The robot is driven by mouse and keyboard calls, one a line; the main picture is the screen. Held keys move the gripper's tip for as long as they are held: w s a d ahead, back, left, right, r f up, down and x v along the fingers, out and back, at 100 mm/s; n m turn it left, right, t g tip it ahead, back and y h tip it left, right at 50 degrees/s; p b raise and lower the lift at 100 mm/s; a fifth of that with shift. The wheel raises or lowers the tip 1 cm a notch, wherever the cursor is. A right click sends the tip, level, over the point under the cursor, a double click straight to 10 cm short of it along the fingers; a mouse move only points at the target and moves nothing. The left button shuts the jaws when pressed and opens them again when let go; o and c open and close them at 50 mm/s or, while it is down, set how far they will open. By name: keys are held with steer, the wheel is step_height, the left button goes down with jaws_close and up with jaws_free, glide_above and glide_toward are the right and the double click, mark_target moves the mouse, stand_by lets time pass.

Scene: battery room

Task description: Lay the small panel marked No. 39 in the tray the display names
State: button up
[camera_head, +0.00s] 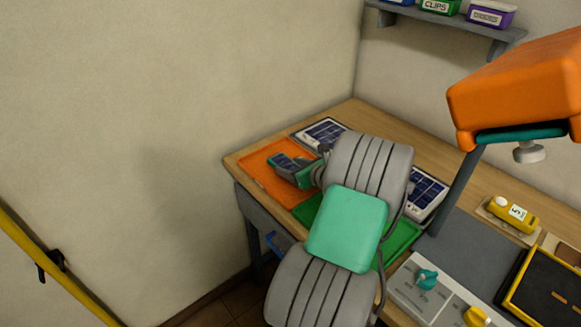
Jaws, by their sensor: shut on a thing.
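My gripper (304,174), partly hidden behind my own arm, is shut on a small dark blue panel (284,162). It holds the panel over the right part of an orange tray (257,182) at the table's left end. I cannot tell whether the panel touches the tray, and its number cannot be read. A green tray (403,238) lies to the right, mostly hidden behind my arm. No readable tray name shows in this view.
Two more panels lie on the table, one at the back (322,131) and one right of my arm (428,190). An orange box-shaped unit (520,90) overhangs the right side. A yellow meter (513,213), a knobbed control box (420,290) and a yellow-edged black tray (517,293) stand at right.

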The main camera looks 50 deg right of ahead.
steer(key=o, duration=1.7)
